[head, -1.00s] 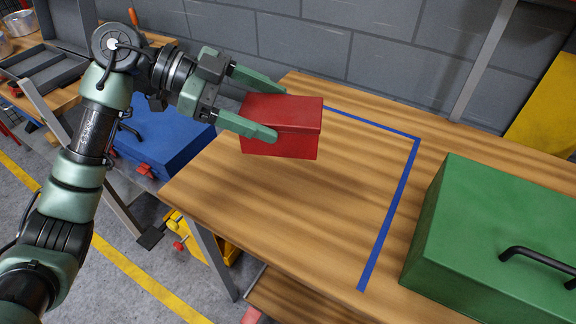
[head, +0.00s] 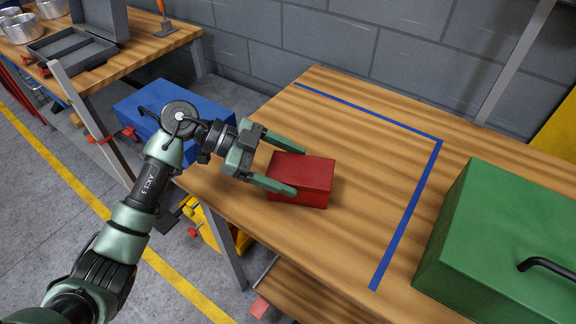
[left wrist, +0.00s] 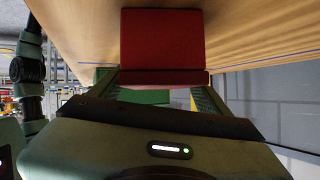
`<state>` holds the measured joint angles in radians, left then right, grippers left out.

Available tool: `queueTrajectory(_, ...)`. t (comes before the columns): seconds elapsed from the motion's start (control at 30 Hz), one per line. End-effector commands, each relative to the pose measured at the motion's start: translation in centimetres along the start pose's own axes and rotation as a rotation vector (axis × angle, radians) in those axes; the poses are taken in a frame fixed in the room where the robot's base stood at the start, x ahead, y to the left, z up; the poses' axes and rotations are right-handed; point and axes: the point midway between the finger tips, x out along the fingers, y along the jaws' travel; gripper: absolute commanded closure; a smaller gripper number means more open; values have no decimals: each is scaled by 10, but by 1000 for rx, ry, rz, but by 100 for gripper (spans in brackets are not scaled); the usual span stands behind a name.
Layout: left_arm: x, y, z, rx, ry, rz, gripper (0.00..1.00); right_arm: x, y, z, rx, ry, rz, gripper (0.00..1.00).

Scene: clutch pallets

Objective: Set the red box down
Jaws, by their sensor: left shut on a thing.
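The red box (head: 303,176) is at the left part of the wooden workbench, inside the area edged by blue tape (head: 413,208). My left gripper (head: 298,170) is shut on the red box, one finger on its far side and one on its near side. In the left wrist view the red box (left wrist: 161,42) sits between the fingers, close to the wood surface. The box is at or just above the bench top; I cannot tell whether it touches. My right gripper is not in view.
A green case (head: 500,240) with a black handle stands on the bench at the right. A blue case (head: 160,112) is left of the bench, lower down. A grey block wall (head: 300,45) runs behind. Bare wood lies between the red box and the tape.

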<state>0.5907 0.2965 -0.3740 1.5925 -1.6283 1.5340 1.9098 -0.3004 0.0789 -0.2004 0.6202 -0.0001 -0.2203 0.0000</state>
Motion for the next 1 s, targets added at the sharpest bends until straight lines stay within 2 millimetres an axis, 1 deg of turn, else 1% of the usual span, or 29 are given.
queueTrajectory(0.23, 0, 0, 0, 1, 1, -1, 92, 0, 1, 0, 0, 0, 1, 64)
queueTrajectory(0.27, 0, 0, 1, 0, 0, 0, 20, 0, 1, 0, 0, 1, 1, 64)
queueTrajectory(0.3, 0, 0, 0, 0, 0, 0, 8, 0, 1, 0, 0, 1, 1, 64)
queueTrajectory(0.33, 0, 0, 0, 0, 0, 0, 0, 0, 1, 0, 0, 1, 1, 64)
queueTrajectory(0.6, 0, 0, -1, 1, 0, 0, 0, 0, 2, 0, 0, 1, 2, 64)
queueTrajectory(0.67, -4, -1, 0, 0, -1, -1, 0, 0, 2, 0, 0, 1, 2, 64)
queueTrajectory(0.77, -16, -1, 1, 0, -4, -2, 0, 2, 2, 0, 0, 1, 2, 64)
queueTrajectory(0.87, -36, -1, 1, 0, -5, -3, 0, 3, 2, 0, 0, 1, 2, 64)
queueTrajectory(1.0, -67, -1, 1, 0, -5, -3, 0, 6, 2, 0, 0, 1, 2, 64)
